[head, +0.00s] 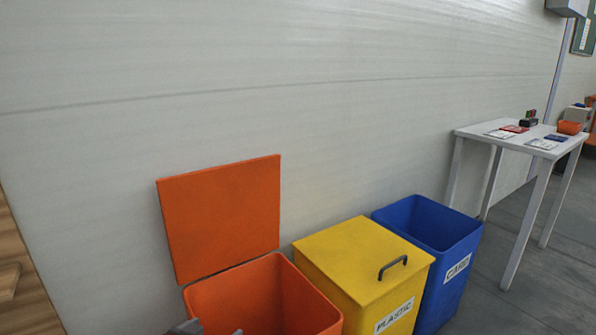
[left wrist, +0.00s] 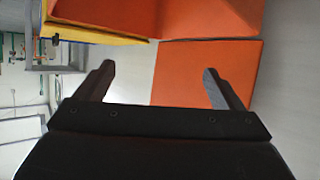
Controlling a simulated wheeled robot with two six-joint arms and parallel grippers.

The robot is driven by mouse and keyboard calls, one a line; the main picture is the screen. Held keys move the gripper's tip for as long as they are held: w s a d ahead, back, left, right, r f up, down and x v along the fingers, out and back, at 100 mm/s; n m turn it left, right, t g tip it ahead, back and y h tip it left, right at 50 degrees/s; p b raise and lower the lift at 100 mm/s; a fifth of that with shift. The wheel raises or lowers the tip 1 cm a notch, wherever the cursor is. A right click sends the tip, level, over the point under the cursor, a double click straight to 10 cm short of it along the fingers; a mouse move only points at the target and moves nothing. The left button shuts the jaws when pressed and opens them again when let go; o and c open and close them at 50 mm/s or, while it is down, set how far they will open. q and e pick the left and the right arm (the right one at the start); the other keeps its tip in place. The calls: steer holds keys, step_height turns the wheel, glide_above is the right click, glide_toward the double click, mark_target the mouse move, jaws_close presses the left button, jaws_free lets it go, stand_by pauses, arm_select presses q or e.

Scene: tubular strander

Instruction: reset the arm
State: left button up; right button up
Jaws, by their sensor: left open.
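My left gripper (head: 210,331) barely shows at the bottom edge of the head view, in front of the orange bin (head: 262,297). In the left wrist view, the fingers of my left gripper (left wrist: 158,68) are wide apart with nothing between them. Beyond them are the orange bin (left wrist: 205,17) and its raised orange lid (left wrist: 232,62). The lid (head: 222,215) also stands open against the wall in the head view. Most of my left arm is hidden, and my right gripper is in neither view.
A yellow bin (head: 355,255) marked PLASTIC has its handled lid shut. An open blue bin (head: 455,290) stands to its right. A white table (head: 480,132) with small items is further right. A pale wall (head: 300,100) runs behind; wood (head: 20,250) edges the left.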

arm_select(q)
steer(key=s+a+f+n+g+y, duration=0.1)
steer(key=s+a+f+g, duration=0.2)
steer(key=s, duration=0.8)
steer(key=s+a+f+n+g, duration=0.1)
steer(key=s+f+n+g, duration=0.1)
steer(key=s+f, duration=0.65)
steer(key=s+a+f+n+g+y, duration=0.1)
steer(key=s+a+g, duration=0.15)
steer(key=s, duration=1.15)
steer(key=s+a+f+g+y+p, duration=0.2)
steer(key=a+f+p, duration=0.1)
steer(key=f+p, duration=1)
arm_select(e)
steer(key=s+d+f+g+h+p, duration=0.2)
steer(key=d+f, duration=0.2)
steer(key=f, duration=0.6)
arm_select(q)
steer(key=s+a+g+p, duration=0.1)
steer(key=s+a+p, duration=0.1)
steer(key=s+p, duration=0.8)
steer(key=shift+s+a+r+g+y+p, duration=0.25)
steer(key=shift+s+g+y+p, duration=0.1)
steer(key=shift+s, duration=0.8)
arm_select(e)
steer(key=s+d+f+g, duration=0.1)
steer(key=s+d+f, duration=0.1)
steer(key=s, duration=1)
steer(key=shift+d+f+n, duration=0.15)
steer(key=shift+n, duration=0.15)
